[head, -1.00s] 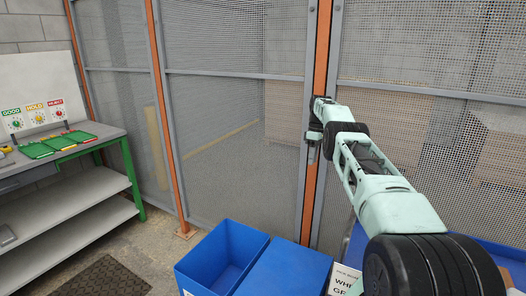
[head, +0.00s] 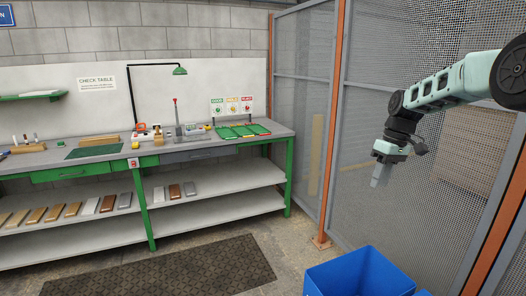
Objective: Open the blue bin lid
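A blue bin (head: 362,276) stands on the floor at the bottom right of the head view. Its top is open and I see into its empty-looking upper part. To its right a sliver of another blue surface (head: 422,293) shows at the bottom edge; I cannot tell whether it is a lid. My gripper (head: 379,180) hangs from my arm at the right, pointing down, above the blue bin and apart from it. Its fingers look close together, but the view is too small to tell if they are shut. I see nothing held.
A check table (head: 110,152) with tools, a lamp and green trays (head: 240,131) stands along the back wall. Several bars lie on its lower shelf (head: 215,207). A mesh fence (head: 400,200) with orange posts rises behind my arm. A dark mat (head: 170,272) lies on the floor.

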